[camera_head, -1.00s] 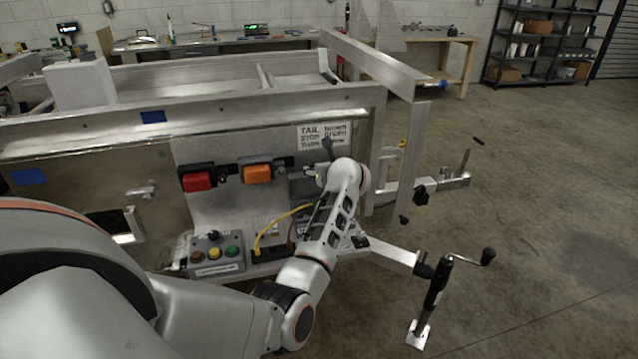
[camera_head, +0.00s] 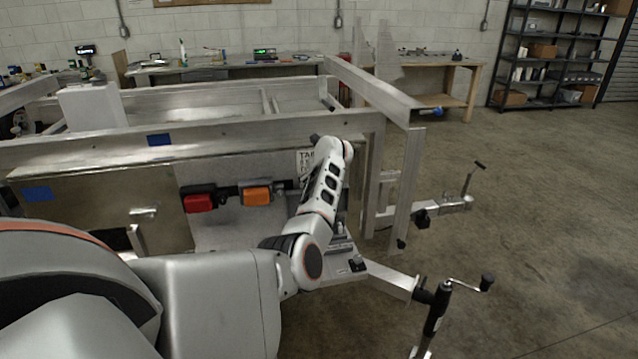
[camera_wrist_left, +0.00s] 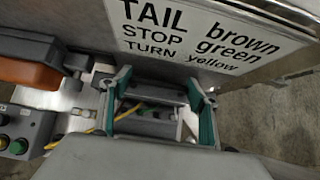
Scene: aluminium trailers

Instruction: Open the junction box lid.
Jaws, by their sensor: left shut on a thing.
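My left gripper (camera_wrist_left: 160,100) has its two green-padded fingers on either side of a grey piece (camera_wrist_left: 155,92), which looks like the junction box lid. It is just below the white TAIL / STOP / TURN label (camera_wrist_left: 190,38). The lid's exact angle and the inside of the box are hard to make out. In the head view my left arm reaches across to the label (camera_head: 304,160) and hides the fingers and most of the box. My right gripper is in neither view.
A red lamp (camera_head: 199,200) and an orange lamp (camera_head: 256,195) sit left of the arm on the trailer. In the wrist view a box with coloured buttons (camera_wrist_left: 22,132) and a yellow cable (camera_wrist_left: 72,136) are close by. A trailer jack (camera_head: 436,305) stands to the right.

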